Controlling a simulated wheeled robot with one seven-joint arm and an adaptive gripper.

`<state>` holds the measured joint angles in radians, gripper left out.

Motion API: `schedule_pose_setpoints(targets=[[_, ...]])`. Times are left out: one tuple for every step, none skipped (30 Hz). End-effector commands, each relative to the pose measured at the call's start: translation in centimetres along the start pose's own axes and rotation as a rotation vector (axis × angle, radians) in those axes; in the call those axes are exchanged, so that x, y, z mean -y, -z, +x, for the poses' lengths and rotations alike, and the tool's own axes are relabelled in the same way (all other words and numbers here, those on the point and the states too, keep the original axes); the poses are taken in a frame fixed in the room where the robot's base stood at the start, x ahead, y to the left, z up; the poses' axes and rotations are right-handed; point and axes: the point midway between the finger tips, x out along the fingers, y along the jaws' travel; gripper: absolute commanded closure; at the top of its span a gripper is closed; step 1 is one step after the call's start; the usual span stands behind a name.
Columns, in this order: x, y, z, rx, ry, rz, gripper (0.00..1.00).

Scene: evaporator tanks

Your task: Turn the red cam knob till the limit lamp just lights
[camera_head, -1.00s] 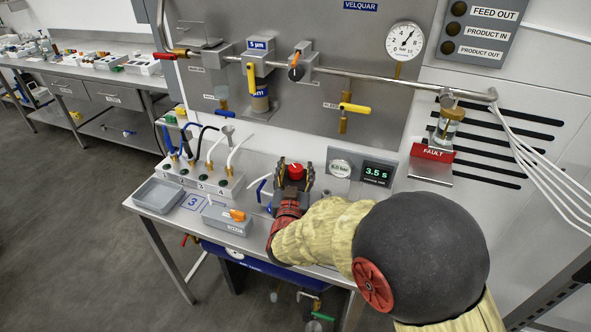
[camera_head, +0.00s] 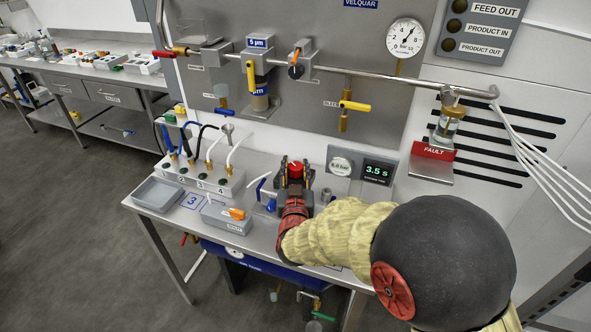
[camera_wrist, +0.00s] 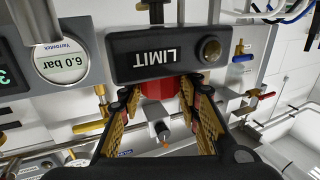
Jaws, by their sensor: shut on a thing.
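The red cam knob (camera_head: 296,169) stands on the bench in the head view, between the fingers of my gripper (camera_head: 296,176). In the wrist view, the red knob (camera_wrist: 159,88) shows beneath a black box marked LIMIT, seen upside down. My gripper (camera_wrist: 157,97) has its gold-padded fingers on both sides of the knob and is shut on it. The limit lamp (camera_wrist: 209,49) is a round, dark brownish lens on that box and looks unlit. The knob's lower part and any scale marks are hidden.
A display reading 3.5 s (camera_head: 377,171) and a round 6.0 bar readout (camera_wrist: 65,64) are behind the knob. A blue-handled valve (camera_head: 268,197) is close on the left. A grey box with an orange handle (camera_head: 229,217) is further left.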

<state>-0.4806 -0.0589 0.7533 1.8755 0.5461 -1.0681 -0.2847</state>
Motion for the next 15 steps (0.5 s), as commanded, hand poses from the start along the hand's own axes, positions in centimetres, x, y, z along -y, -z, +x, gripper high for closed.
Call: schedule_pose_setpoints(targets=[[-0.22, -0.14, 0.05, -0.003, 0.020, 0.001, 0.92], [-0.21, -0.09, 0.06, -0.004, 0.035, 0.000, 0.92], [-0.15, -0.06, 0.07, -0.005, 0.053, 0.001, 0.92], [-0.14, -0.09, 0.07, -0.004, 0.065, 0.001, 0.92], [-0.16, -0.09, 0.08, -0.003, 0.074, 0.001, 0.92], [-0.13, -0.03, 0.06, -0.004, 0.086, 0.001, 0.92], [-0.11, 0.01, 0.04, -0.004, 0.093, 0.001, 0.92], [-0.06, 0.02, 0.02, -0.003, 0.099, 0.001, 0.92], [-0.03, 0.03, 0.00, -0.002, 0.104, 0.000, 0.92], [-0.03, 0.03, 0.00, -0.002, 0.106, 0.000, 0.92], [-0.01, 0.04, -0.01, -0.001, 0.107, 0.000, 0.92], [0.00, 0.05, -0.01, -0.001, 0.108, 0.000, 0.92], [0.01, 0.07, -0.01, -0.001, 0.108, 0.000, 0.92], [0.01, 0.07, -0.01, -0.001, 0.108, 0.000, 0.92], [0.01, 0.08, -0.01, -0.001, 0.108, 0.000, 0.92]])
